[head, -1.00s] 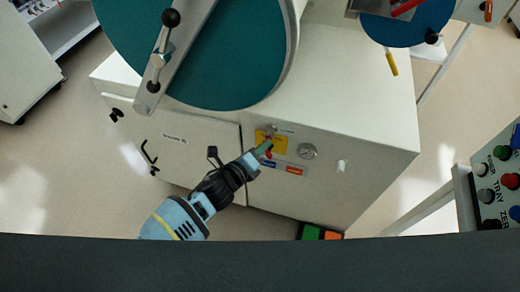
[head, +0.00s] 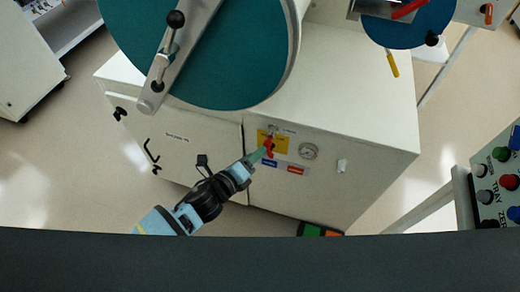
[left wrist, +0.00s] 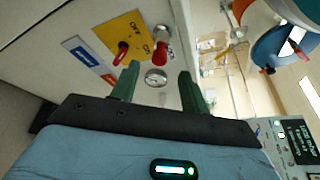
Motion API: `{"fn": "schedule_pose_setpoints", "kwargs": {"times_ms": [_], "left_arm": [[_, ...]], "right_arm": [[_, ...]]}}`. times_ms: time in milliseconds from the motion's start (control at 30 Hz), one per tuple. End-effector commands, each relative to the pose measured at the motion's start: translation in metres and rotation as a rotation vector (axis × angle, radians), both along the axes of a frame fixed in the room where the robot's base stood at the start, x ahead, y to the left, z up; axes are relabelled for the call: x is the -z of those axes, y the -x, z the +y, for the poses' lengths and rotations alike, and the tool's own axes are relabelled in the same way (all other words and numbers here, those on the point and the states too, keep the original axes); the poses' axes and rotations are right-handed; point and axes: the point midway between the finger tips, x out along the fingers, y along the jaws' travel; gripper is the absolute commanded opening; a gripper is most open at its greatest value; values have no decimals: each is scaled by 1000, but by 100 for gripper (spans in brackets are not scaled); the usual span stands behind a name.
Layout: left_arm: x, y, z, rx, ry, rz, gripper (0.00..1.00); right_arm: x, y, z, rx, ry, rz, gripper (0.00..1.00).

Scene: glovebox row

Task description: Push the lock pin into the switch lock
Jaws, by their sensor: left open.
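A yellow plate (head: 281,146) with a red switch lever (left wrist: 123,52) is on the white cabinet's front. OFF and ON labels show on it in the left wrist view. A red-ended pin (left wrist: 160,52) stands out beside a round silver fitting (left wrist: 162,31) at the plate's edge. I cannot tell how deep the pin sits. My right gripper is not in view.
A round gauge (head: 309,151) and blue and red labels are beside and below the plate. A large teal round door (head: 220,50) with a metal bar is above. A button panel (head: 495,180) stands at the right. Open floor lies left of the cabinet.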

Motion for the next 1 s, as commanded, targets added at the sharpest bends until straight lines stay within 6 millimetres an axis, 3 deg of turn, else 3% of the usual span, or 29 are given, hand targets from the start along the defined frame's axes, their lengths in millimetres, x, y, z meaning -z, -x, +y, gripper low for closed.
{"fn": "schedule_pose_setpoints", "kwargs": {"times_ms": [300, 1000], "left_arm": [[-6, 23, 17, -1, 1, 0, 46], [-6, 24, 17, 0, 1, 1, 46]], "right_arm": [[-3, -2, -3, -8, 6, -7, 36], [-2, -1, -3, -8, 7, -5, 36]]}}
